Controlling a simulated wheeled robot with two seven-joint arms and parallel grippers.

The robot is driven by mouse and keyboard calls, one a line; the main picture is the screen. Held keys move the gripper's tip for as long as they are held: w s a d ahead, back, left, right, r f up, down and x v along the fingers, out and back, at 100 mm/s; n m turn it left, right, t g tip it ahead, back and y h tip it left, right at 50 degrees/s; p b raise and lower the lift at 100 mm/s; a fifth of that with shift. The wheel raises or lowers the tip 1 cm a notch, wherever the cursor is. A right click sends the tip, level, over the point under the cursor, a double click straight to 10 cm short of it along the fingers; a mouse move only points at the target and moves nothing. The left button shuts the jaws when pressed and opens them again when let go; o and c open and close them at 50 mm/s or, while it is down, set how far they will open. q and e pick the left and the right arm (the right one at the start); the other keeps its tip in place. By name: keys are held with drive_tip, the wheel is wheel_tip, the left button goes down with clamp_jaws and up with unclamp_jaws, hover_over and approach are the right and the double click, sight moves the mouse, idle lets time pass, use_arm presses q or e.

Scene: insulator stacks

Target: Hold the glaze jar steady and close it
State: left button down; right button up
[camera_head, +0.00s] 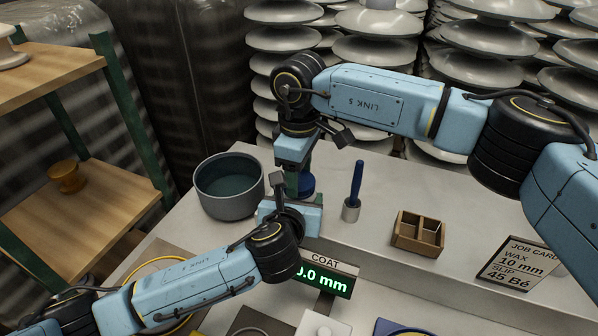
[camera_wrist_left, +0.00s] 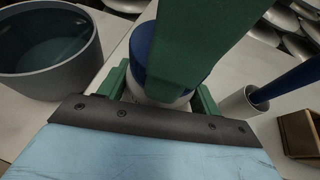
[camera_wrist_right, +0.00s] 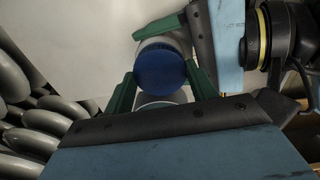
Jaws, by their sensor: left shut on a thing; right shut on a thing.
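The glaze jar stands upright on the bench in the head view, mostly hidden by my grippers; its blue lid (camera_head: 306,184) shows at the right. In the left wrist view the blue lid (camera_wrist_left: 142,42) sits above the pale jar body (camera_wrist_left: 150,98). My left gripper (camera_head: 290,212) is low and shut around the jar body, its green fingers on either side. My right gripper (camera_head: 298,178) comes from above and is shut on the blue lid, which also shows in the right wrist view (camera_wrist_right: 162,68). The seam between lid and jar is hidden.
A grey bowl of dark liquid (camera_head: 229,192) stands left of the jar. A blue-handled tool in a small cup (camera_head: 351,210), a wooden divided box (camera_head: 418,236) and a job card (camera_head: 513,262) are to the right. A coat display (camera_head: 326,280) is in front. Insulator stacks line the back.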

drive_tip(key=o, duration=0.9)
drive_tip(key=shift+s, duration=0.1)
drive_tip(key=shift+a, duration=0.1)
drive_tip(key=shift+r, duration=0.1)
drive_tip(key=shift+r, duration=2.2)
drive_tip(key=shift+c, duration=0.3)
